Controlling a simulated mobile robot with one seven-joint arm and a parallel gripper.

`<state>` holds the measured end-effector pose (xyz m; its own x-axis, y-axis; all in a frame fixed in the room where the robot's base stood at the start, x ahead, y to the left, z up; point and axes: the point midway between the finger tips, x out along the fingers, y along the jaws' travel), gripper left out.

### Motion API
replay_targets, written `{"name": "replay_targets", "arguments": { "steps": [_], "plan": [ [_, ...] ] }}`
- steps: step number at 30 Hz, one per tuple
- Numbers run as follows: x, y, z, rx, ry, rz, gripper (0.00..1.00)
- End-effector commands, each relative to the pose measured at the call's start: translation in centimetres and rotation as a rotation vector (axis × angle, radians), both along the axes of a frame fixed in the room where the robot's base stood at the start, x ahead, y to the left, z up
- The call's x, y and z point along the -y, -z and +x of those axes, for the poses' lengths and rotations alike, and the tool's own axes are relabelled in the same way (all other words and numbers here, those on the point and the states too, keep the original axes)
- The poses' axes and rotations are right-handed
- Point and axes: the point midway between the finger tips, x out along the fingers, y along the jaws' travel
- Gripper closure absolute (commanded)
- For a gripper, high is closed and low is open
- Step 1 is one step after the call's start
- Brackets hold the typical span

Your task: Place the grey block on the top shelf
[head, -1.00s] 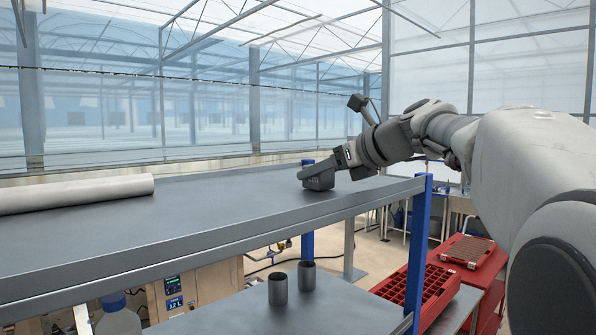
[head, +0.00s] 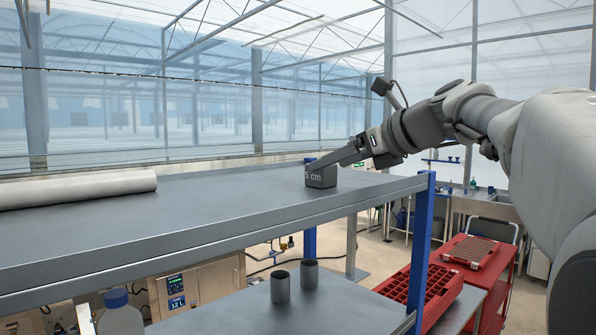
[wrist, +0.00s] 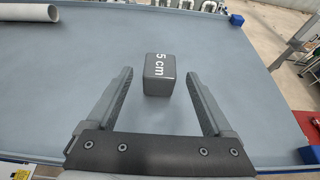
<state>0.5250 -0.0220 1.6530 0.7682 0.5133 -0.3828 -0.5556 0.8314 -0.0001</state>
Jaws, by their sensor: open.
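The grey block (head: 321,177), marked "5 cm", sits upright on the grey top shelf (head: 190,215), near its right end. In the wrist view the block (wrist: 160,76) stands on the bare shelf surface (wrist: 90,70), ahead of and between the lines of the two fingers. My gripper (head: 335,163) reaches in from the right, just above and beside the block. In the wrist view my gripper (wrist: 158,75) is open, with a clear gap between each finger and the block.
A pale roll (head: 80,190) lies at the left of the top shelf. A blue post (head: 422,240) stands at the shelf's right corner. Two dark cups (head: 280,287) and a capped bottle (head: 120,318) stand on the lower level. A red crate (head: 440,285) is at the lower right.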

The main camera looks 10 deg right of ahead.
Motion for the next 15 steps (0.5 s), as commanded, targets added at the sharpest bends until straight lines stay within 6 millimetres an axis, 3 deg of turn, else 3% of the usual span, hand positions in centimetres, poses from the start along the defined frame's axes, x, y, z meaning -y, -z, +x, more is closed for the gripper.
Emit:
{"name": "replay_targets", "arguments": {
  "steps": [6, 15],
  "plan": [
    [2.5, -1.7, -3.6, 0.002, 0.002, -0.001, 0.14],
    [3.9, -2.9, -5.9, 0.001, 0.000, -0.001, 0.14]
  ]
}}
